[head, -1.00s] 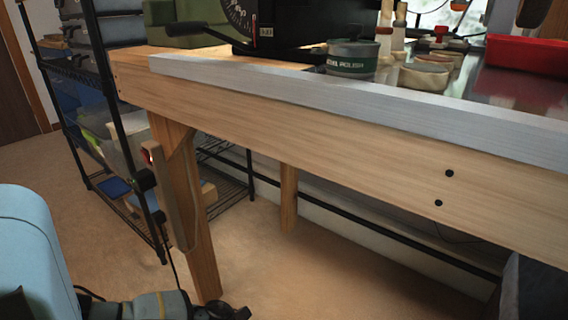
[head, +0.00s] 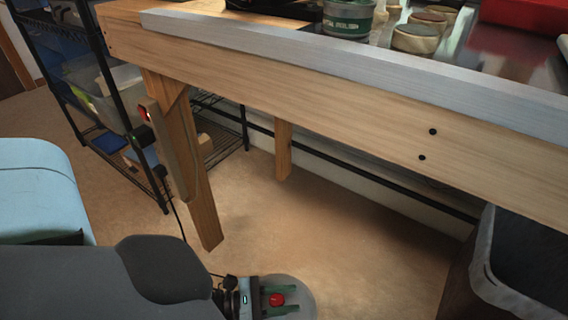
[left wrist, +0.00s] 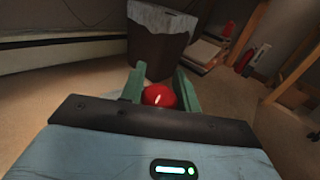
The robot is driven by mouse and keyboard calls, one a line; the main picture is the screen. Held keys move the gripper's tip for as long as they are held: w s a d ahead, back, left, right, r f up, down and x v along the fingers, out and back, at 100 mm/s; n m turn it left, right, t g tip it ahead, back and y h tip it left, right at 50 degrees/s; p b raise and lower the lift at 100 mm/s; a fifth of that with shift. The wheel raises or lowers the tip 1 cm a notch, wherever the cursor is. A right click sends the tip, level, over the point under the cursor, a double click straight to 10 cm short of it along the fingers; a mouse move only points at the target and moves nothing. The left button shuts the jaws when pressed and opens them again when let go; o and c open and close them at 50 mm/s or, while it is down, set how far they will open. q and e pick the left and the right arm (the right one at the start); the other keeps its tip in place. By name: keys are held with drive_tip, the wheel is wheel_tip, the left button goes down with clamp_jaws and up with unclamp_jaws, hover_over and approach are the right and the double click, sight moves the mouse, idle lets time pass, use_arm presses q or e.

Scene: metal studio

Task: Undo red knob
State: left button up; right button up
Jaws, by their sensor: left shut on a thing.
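My left gripper (head: 286,300) reaches in low at the bottom of the head view, with its green fingers shut on a round red knob (head: 277,299). In the left wrist view the red knob (left wrist: 159,96) sits between the two fingers, close to the palm. A pale grey rounded shape shows around the fingertips in the head view; I cannot tell what the knob is fixed to, if anything. A small red spot (head: 144,113) also shows on a strip on the table leg. My right gripper is not in view.
A wooden workbench (head: 300,95) with a metal edge runs across above the gripper. A dark bin with a grey liner (head: 487,262) stands at the right. Black wire shelves (head: 120,105) stand at the left. The carpet (head: 340,235) under the bench is clear.

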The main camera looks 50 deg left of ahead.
use_arm(q)
drive_tip(key=shift+w+a+n+t+y, duration=0.15)
drive_tip(key=shift+n+t+y, duration=0.5)
drive_tip(key=shift+n+y, duration=0.7)
drive_tip(key=shift+s+a+n+t+y, duration=0.15)
drive_tip(key=shift+n+t+y, duration=0.6)
drive_tip(key=shift+y, duration=1.1)
drive_tip(key=shift+w+a+b, duration=0.1)
drive_tip(key=shift+b, duration=0.2)
drive_tip(key=o, duration=1)
